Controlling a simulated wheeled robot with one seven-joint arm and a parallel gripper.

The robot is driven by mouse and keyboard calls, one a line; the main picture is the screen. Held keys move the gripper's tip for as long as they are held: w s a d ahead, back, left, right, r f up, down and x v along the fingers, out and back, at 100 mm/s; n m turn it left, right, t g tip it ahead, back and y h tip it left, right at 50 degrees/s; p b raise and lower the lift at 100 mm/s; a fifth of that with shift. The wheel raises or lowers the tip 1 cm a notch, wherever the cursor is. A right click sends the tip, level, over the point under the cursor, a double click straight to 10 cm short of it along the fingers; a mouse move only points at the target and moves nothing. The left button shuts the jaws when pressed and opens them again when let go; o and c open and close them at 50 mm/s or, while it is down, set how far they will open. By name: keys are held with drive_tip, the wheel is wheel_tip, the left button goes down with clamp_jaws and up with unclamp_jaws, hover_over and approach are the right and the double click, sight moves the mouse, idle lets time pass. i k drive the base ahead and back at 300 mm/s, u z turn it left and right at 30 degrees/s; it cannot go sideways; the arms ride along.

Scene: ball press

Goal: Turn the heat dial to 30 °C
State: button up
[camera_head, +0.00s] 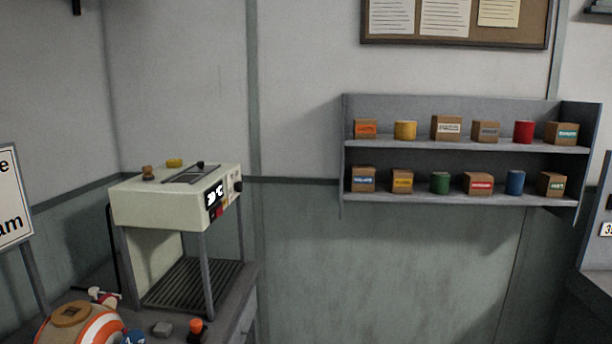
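The ball press is a cream machine (155,205) on a bench at the left, with posts and a slatted grey base. A small black display (215,195) on its front right face shows white characters, partly legible as a digit and "°C". A dark round knob (238,186) sits at the right end of that face; I cannot tell whether it is the heat dial. A red button (219,212) and another small control are below the display. My gripper is not in view.
A wall shelf (470,147) holds boxes and cans. A sign (12,198) stands at the far left. The space below the shelf looks clear.

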sight(238, 186)
drive_tip(key=z, duration=0.05)
drive_tip(key=i, duration=1.15)
drive_tip(key=u, duration=0.65)
drive_tip(key=i, duration=0.8)
drive_tip(key=u, duration=0.9)
